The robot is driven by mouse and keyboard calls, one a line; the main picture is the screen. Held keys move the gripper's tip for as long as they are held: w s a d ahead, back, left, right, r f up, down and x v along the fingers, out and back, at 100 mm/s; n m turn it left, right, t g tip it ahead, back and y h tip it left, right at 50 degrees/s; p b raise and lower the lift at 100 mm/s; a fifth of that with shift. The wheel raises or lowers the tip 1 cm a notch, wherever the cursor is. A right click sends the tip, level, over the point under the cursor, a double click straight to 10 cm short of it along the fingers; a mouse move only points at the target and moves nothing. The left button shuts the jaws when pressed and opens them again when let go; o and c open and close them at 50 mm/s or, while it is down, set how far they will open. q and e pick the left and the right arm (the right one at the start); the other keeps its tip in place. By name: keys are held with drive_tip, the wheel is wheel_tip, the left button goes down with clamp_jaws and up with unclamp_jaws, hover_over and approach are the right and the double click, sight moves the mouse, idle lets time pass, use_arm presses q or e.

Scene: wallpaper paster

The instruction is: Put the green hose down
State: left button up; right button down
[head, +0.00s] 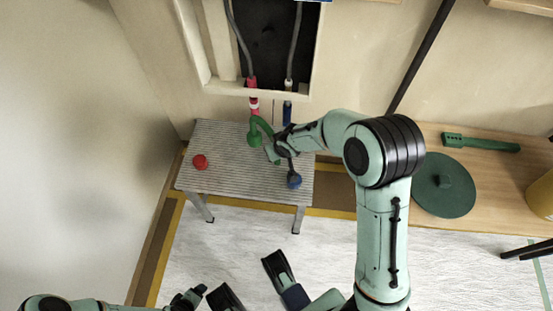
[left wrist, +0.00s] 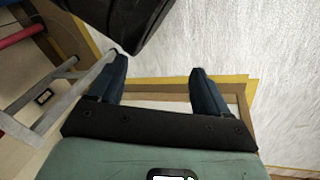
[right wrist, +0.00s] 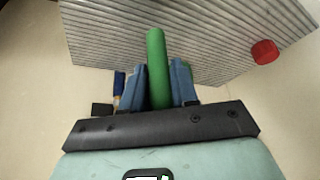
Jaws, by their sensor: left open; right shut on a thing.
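The green hose (head: 263,124) shows as a short curved piece above the slatted grey stool (head: 222,149) in the head view. In the right wrist view the green hose (right wrist: 157,62) stands between the blue fingers of my right gripper (right wrist: 158,84), which is shut on it. The right gripper (head: 280,148) is over the stool, partly hidden by my arm in the head view. Its height above the slats is hard to tell. My left gripper (left wrist: 160,80) is open and empty, low near the floor, away from the hose.
A red cap (head: 200,161) and a blue cap (head: 294,181) rest on the stool; a green rounded piece (head: 254,139) is beside the hose. A red-and-white end (head: 254,104) and a blue end (head: 287,110) hang below the wall opening.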

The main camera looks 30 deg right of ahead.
wheel_tip(320, 180, down, 4)
drive_tip(key=shift+f+b, duration=0.1)
drive_tip(key=shift+b, duration=0.6)
use_arm(q)
drive_tip(key=s+f, duration=0.1)
drive_tip(key=s+f+g, duration=0.1)
drive_tip(key=shift+s+a+f, duration=0.2)
drive_tip(key=shift+s+f, duration=0.05)
drive_tip(key=shift+s, duration=0.1)
use_arm(e)
drive_tip(key=c, duration=0.9)
unclamp_jaws()
use_arm(q)
drive_tip(key=shift+s, duration=0.1)
use_arm(e)
drive_tip(key=shift+o, duration=0.2)
